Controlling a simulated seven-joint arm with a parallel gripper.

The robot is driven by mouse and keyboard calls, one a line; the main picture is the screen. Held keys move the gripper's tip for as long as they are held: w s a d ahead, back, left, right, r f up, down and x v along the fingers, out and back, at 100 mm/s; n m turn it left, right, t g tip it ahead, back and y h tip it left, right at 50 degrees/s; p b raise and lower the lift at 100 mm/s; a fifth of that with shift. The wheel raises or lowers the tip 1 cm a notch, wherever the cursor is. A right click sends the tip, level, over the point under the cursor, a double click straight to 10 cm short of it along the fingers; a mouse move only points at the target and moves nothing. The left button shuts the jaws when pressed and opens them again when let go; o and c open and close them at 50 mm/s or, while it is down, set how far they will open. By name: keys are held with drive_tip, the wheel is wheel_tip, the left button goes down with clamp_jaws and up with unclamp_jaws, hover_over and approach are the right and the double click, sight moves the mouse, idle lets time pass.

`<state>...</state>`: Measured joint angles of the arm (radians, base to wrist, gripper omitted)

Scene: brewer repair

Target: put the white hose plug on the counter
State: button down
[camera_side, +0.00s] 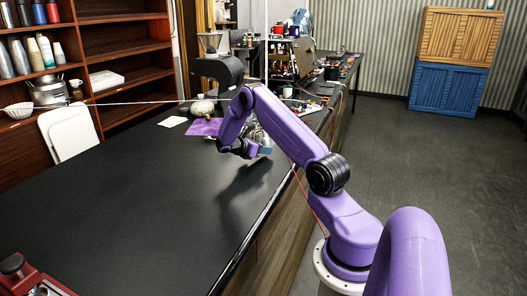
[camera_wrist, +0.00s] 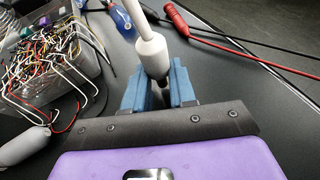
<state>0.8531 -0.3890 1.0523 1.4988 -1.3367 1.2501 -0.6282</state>
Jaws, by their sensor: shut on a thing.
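The white hose plug (camera_wrist: 153,55) is between the two blue fingers of my gripper (camera_wrist: 160,88) in the wrist view. A thin white hose or stem (camera_wrist: 132,14) runs up from its top. The gripper is shut on the plug. In the side view my gripper (camera_side: 258,150) is over the far right part of the black counter (camera_side: 150,185), near its edge. The plug is too small to make out there. I cannot tell whether its lower end touches the counter.
A clear bin of tangled wires (camera_wrist: 50,60) stands left of the fingers. A blue-handled tool (camera_wrist: 122,22) lies behind the plug, and a red probe (camera_wrist: 188,22) with cables lies to the right. A purple cloth (camera_side: 204,127) lies nearby. The near counter is mostly bare.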

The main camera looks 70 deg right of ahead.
drive_tip(key=shift+f, duration=0.3)
drive_tip(key=shift+f, duration=0.1)
drive_tip(key=c, duration=0.9)
unclamp_jaws()
